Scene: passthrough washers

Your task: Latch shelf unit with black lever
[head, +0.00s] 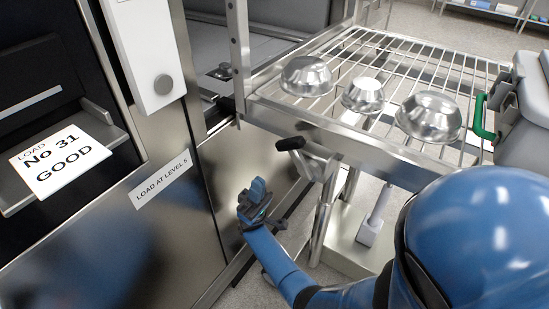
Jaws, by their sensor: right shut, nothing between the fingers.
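The shelf unit (345,135) is a metal frame with a wire shelf, standing against the steel front of the washer (165,229). The black lever (290,143) is a short black grip on a metal bracket below the shelf's near left corner. The latch's engagement cannot be made out. My left gripper is not in view.
Three metal bowls (306,76) stand upside down on the shelf. A grey bin with a green handle (483,117) is at the right. Bare floor (405,17) shows behind.

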